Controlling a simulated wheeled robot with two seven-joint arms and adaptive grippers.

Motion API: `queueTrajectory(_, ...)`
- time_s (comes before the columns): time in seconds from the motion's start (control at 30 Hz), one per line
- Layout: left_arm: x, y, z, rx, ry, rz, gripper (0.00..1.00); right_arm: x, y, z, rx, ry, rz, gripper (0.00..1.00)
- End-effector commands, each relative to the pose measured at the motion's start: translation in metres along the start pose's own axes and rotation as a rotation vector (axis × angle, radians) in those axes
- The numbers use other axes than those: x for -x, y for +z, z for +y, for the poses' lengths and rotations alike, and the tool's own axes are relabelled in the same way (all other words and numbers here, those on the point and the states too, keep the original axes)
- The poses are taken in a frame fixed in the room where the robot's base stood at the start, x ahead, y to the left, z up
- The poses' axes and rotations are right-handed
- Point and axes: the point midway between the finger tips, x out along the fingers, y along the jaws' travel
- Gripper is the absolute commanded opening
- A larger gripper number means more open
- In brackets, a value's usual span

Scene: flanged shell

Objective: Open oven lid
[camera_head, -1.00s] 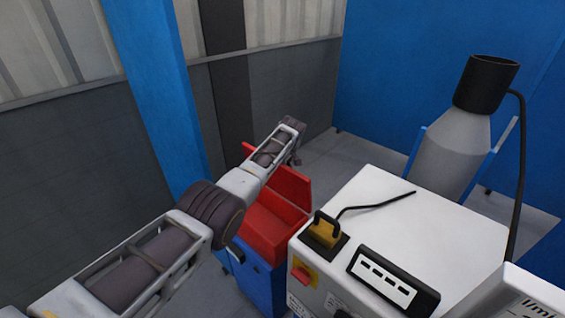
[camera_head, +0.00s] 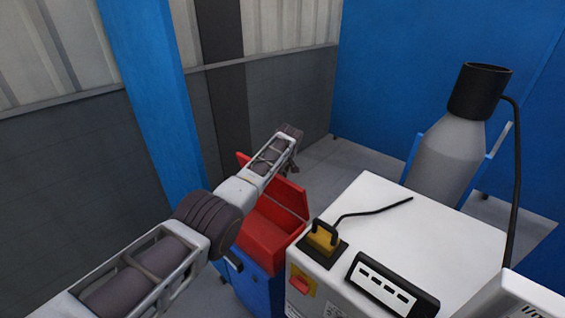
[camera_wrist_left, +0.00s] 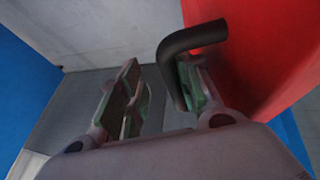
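The oven appears as a red box (camera_head: 265,235) on a blue base. Its red lid (camera_head: 285,193) stands tilted up at the back, and the box interior is visible. My left gripper (camera_head: 291,150) is beyond the lid's upper edge, on its far side. In the left wrist view, the red lid (camera_wrist_left: 255,55) fills the upper right, with a bent black handle (camera_wrist_left: 182,45) on it. My right gripper is out of view.
A white machine (camera_head: 385,215) with a yellow-and-black plug (camera_head: 324,238) and cable stands right of the red box. A grey cylinder (camera_head: 450,150) with a black top stands behind it. A blue post (camera_head: 150,100) and grey wall are at left. Floor is clear behind.

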Motion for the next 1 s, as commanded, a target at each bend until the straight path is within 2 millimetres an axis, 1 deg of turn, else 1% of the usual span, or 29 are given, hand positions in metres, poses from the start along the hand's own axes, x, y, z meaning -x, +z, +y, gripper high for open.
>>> queueTrajectory(0.27,0.008,0.0,0.002,-0.001,0.003,0.0,0.34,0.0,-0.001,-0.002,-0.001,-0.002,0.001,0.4)
queueTrajectory(0.63,0.024,0.0,0.001,0.0,0.002,0.001,0.34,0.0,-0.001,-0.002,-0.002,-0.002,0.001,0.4)
queueTrajectory(0.77,0.03,-0.001,0.001,0.001,0.003,0.001,0.34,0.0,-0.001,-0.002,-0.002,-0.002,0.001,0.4)
queueTrajectory(1.0,0.048,0.0,0.001,0.0,0.003,0.001,0.34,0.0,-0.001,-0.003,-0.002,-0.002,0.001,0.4)
